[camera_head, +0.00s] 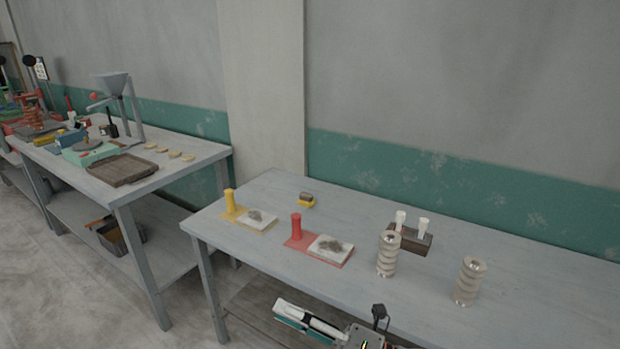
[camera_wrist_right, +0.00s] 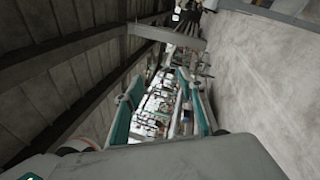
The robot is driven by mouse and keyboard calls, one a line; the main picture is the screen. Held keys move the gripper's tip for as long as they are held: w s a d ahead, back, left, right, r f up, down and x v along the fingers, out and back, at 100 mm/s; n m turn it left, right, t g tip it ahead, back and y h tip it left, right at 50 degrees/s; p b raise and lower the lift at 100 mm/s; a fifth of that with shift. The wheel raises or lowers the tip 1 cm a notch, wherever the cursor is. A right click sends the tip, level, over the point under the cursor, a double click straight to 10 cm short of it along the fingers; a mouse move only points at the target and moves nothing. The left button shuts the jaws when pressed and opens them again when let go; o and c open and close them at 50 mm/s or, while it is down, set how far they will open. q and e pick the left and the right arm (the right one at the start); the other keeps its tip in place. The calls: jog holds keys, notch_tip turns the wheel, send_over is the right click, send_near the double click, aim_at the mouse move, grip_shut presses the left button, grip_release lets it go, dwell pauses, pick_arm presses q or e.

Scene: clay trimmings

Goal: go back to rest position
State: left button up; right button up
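My right gripper (camera_head: 285,309) shows at the bottom of the head view, in front of the near table's front edge. It also shows in the right wrist view (camera_wrist_right: 160,92), where its two teal fingers stand apart with nothing between them. My left gripper is not in the head view. On the near table, a yellow post-and-plate (camera_head: 229,202) and a red post-and-plate (camera_head: 296,228) each have a pale slab beside them. Grey clay trimmings lie on the left slab (camera_head: 256,217) and on the right slab (camera_head: 331,247).
The near table (camera_head: 450,225) also holds a small yellow-and-brown block (camera_head: 306,199), a wooden holder (camera_head: 411,240) with two white pieces, and two ribbed columns (camera_head: 387,256) (camera_head: 469,281). A second table (camera_head: 190,150) at left carries a tray (camera_head: 122,170) and tools. Concrete floor is open at lower left.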

jog(key=d+f+m+t+h, duration=0.7)
jog(key=d+f+m+h, duration=0.65)
jog(key=m, duration=0.95)
jog(key=s+d+f+m+g+h, duration=0.3)
jog(key=s+d+f+m, duration=0.6)
jog(key=f, duration=0.7)
jog(key=s+d, duration=0.2)
jog(key=s, duration=0.2)
jog(key=shift+s+g, duration=0.15)
jog(key=shift+g, duration=0.25)
